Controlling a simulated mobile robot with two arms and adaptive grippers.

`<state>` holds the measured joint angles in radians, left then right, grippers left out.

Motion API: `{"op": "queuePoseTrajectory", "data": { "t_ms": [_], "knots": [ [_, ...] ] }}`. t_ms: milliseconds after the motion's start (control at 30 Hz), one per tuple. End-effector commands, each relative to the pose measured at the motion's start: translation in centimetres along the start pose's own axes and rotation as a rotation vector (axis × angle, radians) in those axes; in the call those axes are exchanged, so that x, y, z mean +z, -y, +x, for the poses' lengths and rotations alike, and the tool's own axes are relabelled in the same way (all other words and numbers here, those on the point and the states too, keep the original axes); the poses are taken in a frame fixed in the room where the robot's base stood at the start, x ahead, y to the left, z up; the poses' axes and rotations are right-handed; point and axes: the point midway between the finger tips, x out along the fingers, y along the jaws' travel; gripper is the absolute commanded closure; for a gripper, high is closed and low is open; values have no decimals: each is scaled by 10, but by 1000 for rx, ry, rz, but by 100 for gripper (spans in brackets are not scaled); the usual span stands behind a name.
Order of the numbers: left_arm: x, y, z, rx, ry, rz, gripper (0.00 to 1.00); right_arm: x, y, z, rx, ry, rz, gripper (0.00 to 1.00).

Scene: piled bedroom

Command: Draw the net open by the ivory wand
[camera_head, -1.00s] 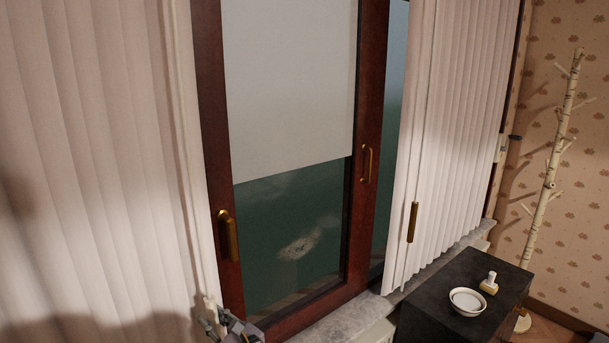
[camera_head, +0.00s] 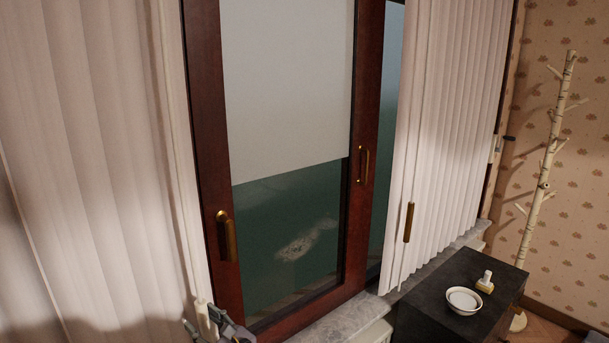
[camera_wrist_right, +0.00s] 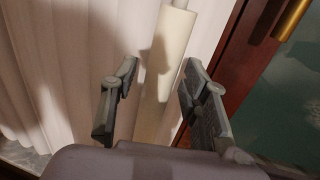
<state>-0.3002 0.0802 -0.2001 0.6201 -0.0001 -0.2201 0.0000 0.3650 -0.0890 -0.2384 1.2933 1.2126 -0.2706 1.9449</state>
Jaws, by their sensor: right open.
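The pale net (camera_head: 95,170) hangs in vertical folds at the left of the window in the head view. The ivory wand (camera_head: 203,318) hangs at its right edge, low in the picture. In the right wrist view the wand (camera_wrist_right: 168,65) is a thick pale rod with a thinner top, upright between the fingers. My right gripper (camera_wrist_right: 158,100) is open around the wand, with a gap at each finger. In the head view only part of my right gripper (camera_head: 212,331) shows at the bottom edge, beside the wand. My left gripper is not in view.
A dark red window frame (camera_head: 206,120) with brass handles stands right of the net. A black cabinet (camera_head: 430,300) bears a white bowl (camera_head: 463,300). A branching stand (camera_head: 545,185) is at the far right.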

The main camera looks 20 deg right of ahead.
Motion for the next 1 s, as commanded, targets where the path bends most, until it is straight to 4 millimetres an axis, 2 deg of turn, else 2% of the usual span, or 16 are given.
{"op": "queuePoseTrajectory", "data": {
  "t_ms": [800, 1000],
  "knots": [
    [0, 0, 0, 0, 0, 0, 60, -1, 0, -62, 0, -1, 1, 58],
    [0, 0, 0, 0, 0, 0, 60, 0, 0, -70, -1, 0, 1, 58]
  ]
}}
